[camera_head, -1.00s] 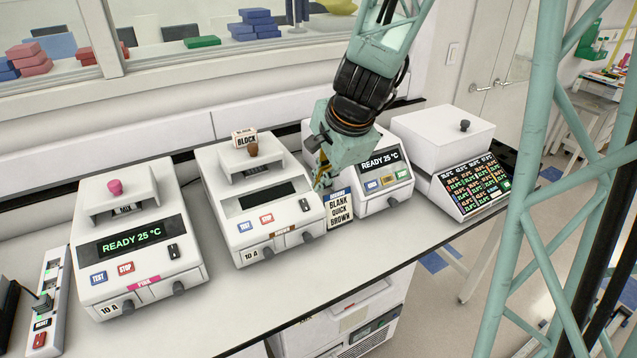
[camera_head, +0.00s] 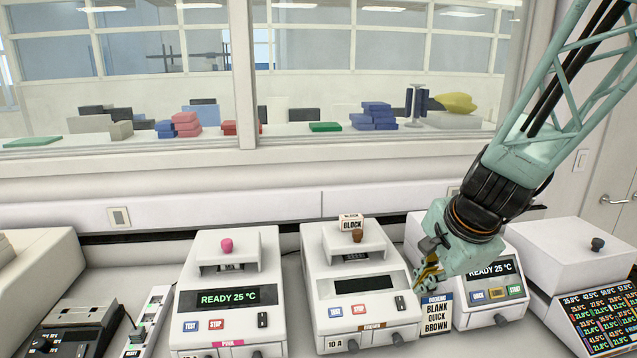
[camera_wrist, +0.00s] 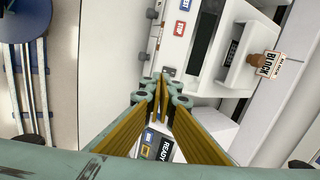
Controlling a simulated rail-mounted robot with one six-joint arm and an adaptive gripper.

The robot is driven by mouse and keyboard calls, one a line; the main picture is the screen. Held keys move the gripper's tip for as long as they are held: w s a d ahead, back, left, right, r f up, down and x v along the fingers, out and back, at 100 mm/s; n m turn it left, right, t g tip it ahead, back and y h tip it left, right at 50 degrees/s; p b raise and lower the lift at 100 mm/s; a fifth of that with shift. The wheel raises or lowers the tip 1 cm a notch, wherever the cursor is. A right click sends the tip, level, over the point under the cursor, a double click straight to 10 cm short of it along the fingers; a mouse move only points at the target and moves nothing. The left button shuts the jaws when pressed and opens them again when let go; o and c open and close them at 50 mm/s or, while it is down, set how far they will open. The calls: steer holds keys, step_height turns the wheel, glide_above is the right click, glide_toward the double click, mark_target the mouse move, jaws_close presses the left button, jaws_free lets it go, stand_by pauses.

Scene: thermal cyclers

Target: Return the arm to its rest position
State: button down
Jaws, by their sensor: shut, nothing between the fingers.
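My gripper (camera_head: 428,284) is at the right of the head view, in front of the gap between the brown-labelled cycler (camera_head: 362,291) and the blue-labelled cycler (camera_head: 487,287). It is shut and empty. In the wrist view, my gripper's yellow fingers (camera_wrist: 165,82) come together at the tips. The brown-labelled cycler has a dark display and a brown knob, with a "BLOCK" tag (camera_head: 350,222) on top. The blue-labelled cycler reads "READY 25 °C" and is partly hidden by my arm.
The pink-labelled cycler (camera_head: 229,297), reading "READY 25 °C", stands left of the brown one. A power strip (camera_head: 150,322) lies further left. A white unit with a grid display (camera_head: 597,318) is at far right. The window wall (camera_head: 290,165) rises behind the bench.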

steer(key=s+a+r+n+b, duration=0.2)
steer(key=s+r+n, duration=0.15)
steer(key=s, duration=0.45)
steer(key=s+a+r+n+g+b, duration=0.1)
steer(key=s+a+r+n, duration=0.1)
steer(key=s+n, duration=0.35)
steer(key=s+a+r+n+b, duration=0.2)
steer(key=s, duration=0.7)
steer(key=s+d+n+h+b, duration=0.1)
steer(key=s+n, duration=0.3)
steer(key=s, duration=0.6)
steer(key=shift+s+d+b, duration=0.25)
steer(key=shift+d+b, duration=0.35)
steer(key=shift+d, duration=0.15)
